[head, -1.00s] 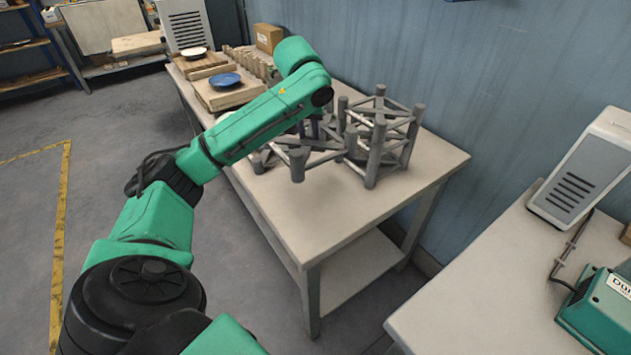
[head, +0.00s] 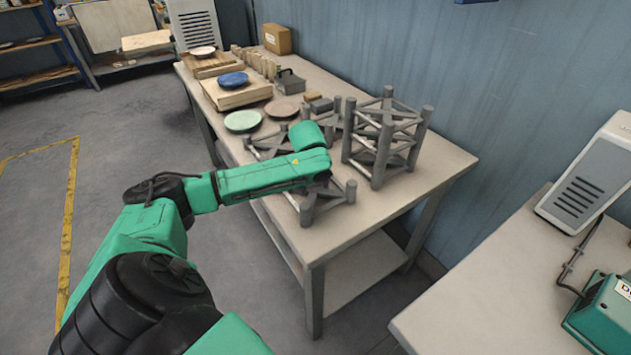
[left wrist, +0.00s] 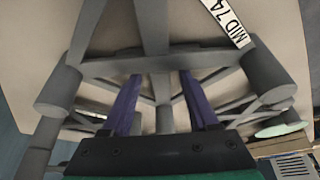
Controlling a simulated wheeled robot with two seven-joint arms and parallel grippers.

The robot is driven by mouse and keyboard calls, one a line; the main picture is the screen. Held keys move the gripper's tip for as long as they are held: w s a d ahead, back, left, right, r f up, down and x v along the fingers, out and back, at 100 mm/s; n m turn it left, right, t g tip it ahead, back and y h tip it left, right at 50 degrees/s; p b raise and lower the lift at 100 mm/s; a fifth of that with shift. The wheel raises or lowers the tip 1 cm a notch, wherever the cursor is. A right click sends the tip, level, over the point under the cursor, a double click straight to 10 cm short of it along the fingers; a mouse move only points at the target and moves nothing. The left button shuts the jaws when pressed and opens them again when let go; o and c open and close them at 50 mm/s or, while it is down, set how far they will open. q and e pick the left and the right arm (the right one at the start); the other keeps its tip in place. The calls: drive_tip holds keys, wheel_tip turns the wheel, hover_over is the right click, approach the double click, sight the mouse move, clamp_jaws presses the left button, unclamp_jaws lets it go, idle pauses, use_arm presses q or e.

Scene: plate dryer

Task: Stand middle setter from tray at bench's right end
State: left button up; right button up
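A grey setter (head: 307,212) with round posts and crossing bars is at the bench's (head: 375,225) right end, posts upright. It seems to stand on the top, though my arm hides part of it. My left gripper (head: 322,182) is at this setter, its fingers mostly hidden in the head view. In the left wrist view its two purple fingers (left wrist: 160,95) are spread apart at a grey crossbar (left wrist: 170,62), with no part visibly clamped between them. Another low grey setter (head: 256,148) lies behind my forearm. My right gripper is out of view.
A tall grey setter stack (head: 378,165) stands close behind, near the wall. Farther left are a green plate (head: 243,121), a pinkish plate (head: 281,108), a blue plate (head: 233,79) and a cardboard box (head: 277,39). The bench's front right corner is clear.

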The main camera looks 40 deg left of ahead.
sight(312, 196)
use_arm(q)
drive_tip(key=v, duration=1.2)
drive_tip(key=shift+s+d, duration=0.1)
